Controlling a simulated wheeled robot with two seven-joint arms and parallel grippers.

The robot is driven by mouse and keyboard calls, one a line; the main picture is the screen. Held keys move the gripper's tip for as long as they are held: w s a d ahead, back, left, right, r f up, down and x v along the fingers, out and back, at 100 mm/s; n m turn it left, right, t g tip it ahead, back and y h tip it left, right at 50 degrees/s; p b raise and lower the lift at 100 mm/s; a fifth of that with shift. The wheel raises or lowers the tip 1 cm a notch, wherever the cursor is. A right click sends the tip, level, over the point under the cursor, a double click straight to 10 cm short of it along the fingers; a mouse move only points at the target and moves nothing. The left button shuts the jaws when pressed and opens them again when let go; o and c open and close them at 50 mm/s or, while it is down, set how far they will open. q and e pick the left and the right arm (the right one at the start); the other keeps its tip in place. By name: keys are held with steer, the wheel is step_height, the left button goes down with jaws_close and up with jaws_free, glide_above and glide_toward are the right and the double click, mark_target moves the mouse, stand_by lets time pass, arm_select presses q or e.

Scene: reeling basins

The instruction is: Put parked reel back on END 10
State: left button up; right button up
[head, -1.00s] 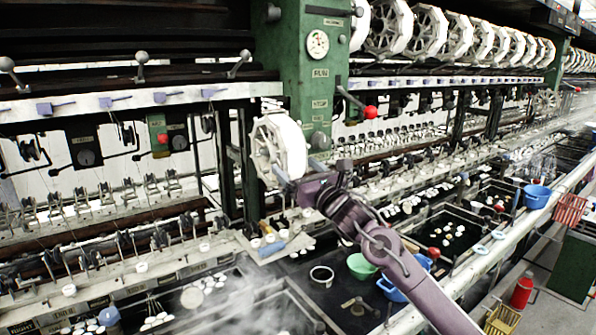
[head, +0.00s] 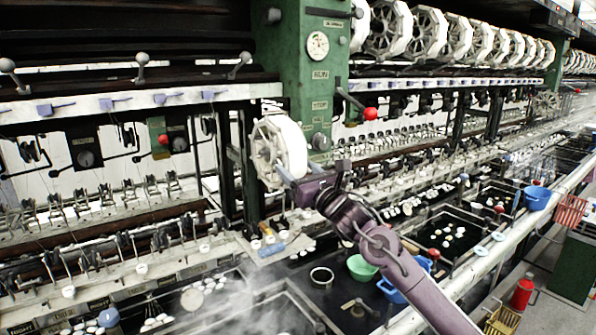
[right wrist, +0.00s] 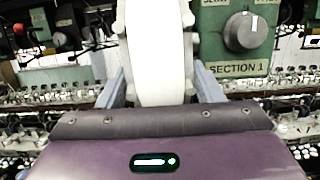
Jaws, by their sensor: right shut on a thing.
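A white spoked reel (head: 279,151) is held upright in front of the green machine post. My right gripper (head: 291,176) is shut on it. In the right wrist view the reel (right wrist: 156,50) stands between the two grey-blue fingers of my gripper (right wrist: 160,88). A row of similar white reels (head: 425,32) sits along the top right of the machine. I cannot read an END 10 label in these frames. My left gripper is not in view.
The green post (head: 302,70) with dials stands right behind the reel. A lever with a red knob (head: 370,113) juts out to its right. Below are dark basins, a green bowl (head: 362,267) and a blue bowl (head: 537,197). Steam drifts at the lower left.

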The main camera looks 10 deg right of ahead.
steer(key=shift+r, duration=0.15)
steer(key=shift+c, duration=0.4)
steer(key=shift+r, duration=0.35)
steer(key=s+a+b, duration=0.3)
steer(key=a, duration=0.6)
steer(key=shift+s, duration=0.2)
steer(key=s+d+b, duration=0.2)
steer(key=s+d, duration=0.2)
steer(key=s, duration=0.7)
steer(key=s+d+b, duration=0.3)
steer(key=s+d, duration=0.1)
steer(key=s, duration=0.7)
steer(key=shift+s, duration=0.3)
